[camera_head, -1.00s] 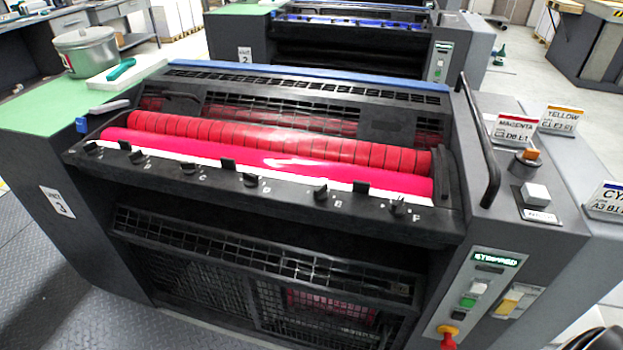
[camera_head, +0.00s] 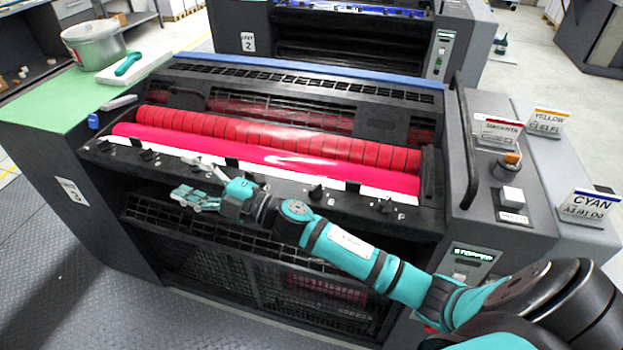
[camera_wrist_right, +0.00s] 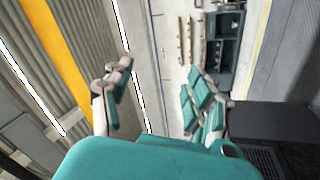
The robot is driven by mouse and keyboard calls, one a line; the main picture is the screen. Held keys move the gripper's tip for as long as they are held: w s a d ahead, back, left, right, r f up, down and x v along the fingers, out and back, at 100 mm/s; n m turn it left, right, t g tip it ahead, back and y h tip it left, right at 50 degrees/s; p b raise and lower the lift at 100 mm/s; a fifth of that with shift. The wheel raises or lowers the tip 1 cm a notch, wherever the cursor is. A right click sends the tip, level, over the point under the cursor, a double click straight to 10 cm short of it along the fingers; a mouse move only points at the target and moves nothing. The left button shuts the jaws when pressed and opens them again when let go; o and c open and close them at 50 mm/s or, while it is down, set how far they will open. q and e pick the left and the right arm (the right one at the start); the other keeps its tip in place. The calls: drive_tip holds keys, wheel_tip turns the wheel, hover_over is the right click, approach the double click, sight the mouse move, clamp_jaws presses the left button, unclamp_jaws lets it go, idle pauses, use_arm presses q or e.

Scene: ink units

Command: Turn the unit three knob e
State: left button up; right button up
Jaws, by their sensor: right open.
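Unit three (camera_head: 75,190) is the dark press in front, with a red roller and a magenta roller. Its front ledge carries a row of small black knobs. Knob e (camera_head: 316,193) is the second from the right in the row; its letter is too small to read now. My right gripper (camera_head: 188,198) is left of knob e, pointing left, in front of the ledge. In the right wrist view the gripper (camera_wrist_right: 157,80) has its fingers spread with nothing between them. My right forearm passes in front of and below knob e, apart from it. My left gripper is out of view.
A black handrail (camera_head: 468,150) rises at the press's right side. A grey pot (camera_head: 92,45) and a white block with a green-handled tool stand on the green top (camera_head: 60,105). Colour signs such as the cyan sign (camera_head: 590,207) stand at right. Patterned floor is free at left.

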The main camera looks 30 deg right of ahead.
drive_tip(key=s+a+r+n+g+y, duration=0.3)
drive_tip(key=a+r+n+g+y, duration=0.25)
drive_tip(key=n+g, duration=0.5)
wheel_tip(320, 180, up, 3)
drive_tip(key=n+g+h+p, duration=0.2)
drive_tip(key=n+g+h, duration=0.5)
drive_tip(key=h, duration=1.2)
hover_over(315, 186)
drive_tip(key=t, duration=0.2)
drive_tip(key=shift+n+g, duration=0.25)
wheel_tip(315, 186, down, 17)
drive_tip(key=p, duration=0.3)
drive_tip(key=shift+f+p, duration=0.1)
drive_tip(key=shift+p, duration=0.3)
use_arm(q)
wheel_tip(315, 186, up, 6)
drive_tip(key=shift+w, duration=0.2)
use_arm(e)
drive_tip(key=shift+c, duration=0.2)
drive_tip(key=c, duration=1.1)
